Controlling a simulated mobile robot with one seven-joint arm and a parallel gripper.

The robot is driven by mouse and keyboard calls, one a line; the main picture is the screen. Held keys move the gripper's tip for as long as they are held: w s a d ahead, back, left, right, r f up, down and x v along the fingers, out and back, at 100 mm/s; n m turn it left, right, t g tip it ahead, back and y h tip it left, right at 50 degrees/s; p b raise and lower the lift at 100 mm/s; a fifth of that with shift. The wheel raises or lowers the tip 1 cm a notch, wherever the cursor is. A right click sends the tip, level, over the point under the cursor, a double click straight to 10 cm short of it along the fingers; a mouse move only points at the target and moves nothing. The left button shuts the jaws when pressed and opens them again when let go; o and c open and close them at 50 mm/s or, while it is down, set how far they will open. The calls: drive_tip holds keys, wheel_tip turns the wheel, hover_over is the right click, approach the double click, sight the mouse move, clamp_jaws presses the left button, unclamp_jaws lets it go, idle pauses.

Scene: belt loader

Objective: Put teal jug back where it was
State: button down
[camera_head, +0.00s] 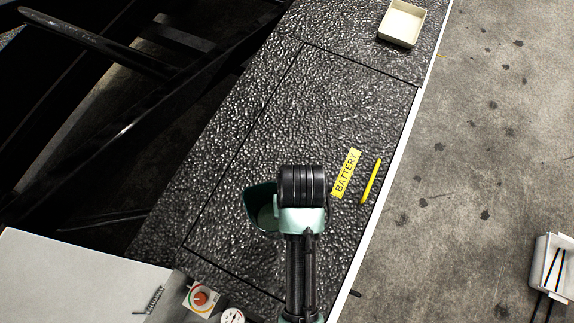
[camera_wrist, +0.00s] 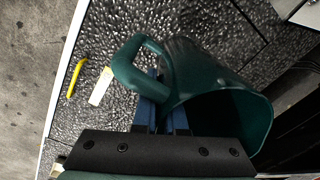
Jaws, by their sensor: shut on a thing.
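The teal jug (camera_wrist: 206,84) fills much of the wrist view, its open mouth facing the lower right and its handle on the left. My gripper (camera_wrist: 163,108) has blue fingers shut on the jug near the base of its handle. In the head view a dark green part of the jug (camera_head: 257,205) shows to the left of my wrist, over the black textured surface (camera_head: 235,140). My arm hides the rest of the jug and my fingers there. I cannot tell how high the jug is above the surface.
A yellow BATTERY label (camera_head: 345,173) and a yellow stick-like object (camera_head: 371,181) lie to the right of my wrist. A cream tray (camera_head: 402,23) stands at the far end. A red knob (camera_head: 200,298) and a gauge (camera_head: 232,316) are at the lower left. Much of the textured surface is clear.

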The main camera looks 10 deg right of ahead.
drive_tip(key=f, duration=0.4)
drive_tip(key=shift+s+a+f+p, duration=0.1)
drive_tip(key=shift+s+a+p, duration=0.05)
drive_tip(key=shift+s+p, duration=0.15)
drive_tip(key=shift+w+f, duration=0.15)
drive_tip(key=shift+f, duration=2.55)
drive_tip(key=c, duration=1)
unclamp_jaws()
